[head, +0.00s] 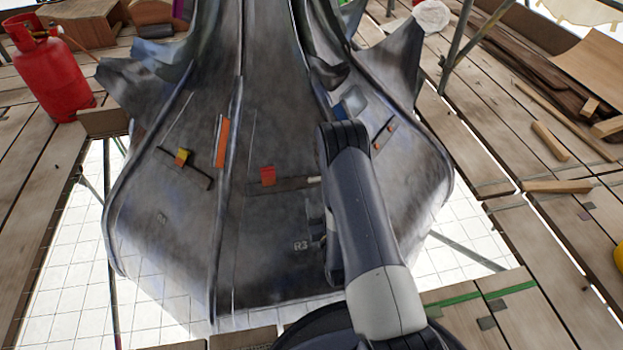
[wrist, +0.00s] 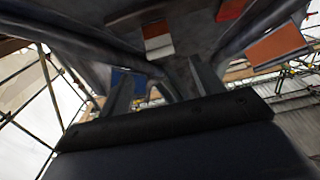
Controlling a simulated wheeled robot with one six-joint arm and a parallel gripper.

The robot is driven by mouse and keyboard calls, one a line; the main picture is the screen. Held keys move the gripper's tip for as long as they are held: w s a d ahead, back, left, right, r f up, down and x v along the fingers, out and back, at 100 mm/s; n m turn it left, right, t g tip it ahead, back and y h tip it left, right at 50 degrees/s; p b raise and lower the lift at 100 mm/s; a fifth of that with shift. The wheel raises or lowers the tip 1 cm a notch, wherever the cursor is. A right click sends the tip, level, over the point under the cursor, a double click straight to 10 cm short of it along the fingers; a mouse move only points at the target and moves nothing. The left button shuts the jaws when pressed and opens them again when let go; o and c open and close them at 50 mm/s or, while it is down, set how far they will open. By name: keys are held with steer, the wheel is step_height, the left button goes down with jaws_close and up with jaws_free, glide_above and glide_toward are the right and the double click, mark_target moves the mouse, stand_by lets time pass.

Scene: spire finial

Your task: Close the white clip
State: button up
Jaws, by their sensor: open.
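A small whitish piece (head: 314,180) shows at the right end of a dark bar on the grey metal spire (head: 270,230), beside my arm. It may be the white clip, but it is too small to tell whether it is open or shut. In the wrist view, a block with a red-brown part and a whitish part (wrist: 158,40) sits above and beyond my gripper (wrist: 163,88). I cannot tell whether it is the same piece. My gripper's two fingers are apart with nothing between them. In the head view my arm hides most of the gripper.
The spire carries a red clip (head: 267,176), a yellow clip (head: 182,157), an orange plate (head: 222,142) and a blue plate (head: 350,103). Raised ribs run down it. A red gas cylinder (head: 50,70) stands on planks at left. Loose timber (head: 550,141) lies at right.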

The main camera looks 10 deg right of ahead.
mark_target(315, 179)
steer(key=w+b, duration=0.2)
steer(key=w, duration=0.8)
steer(key=shift+b, duration=0.35)
steer(key=shift+c, duration=0.4)
steer(key=shift+r, duration=0.1)
steer(key=c, duration=0.9)
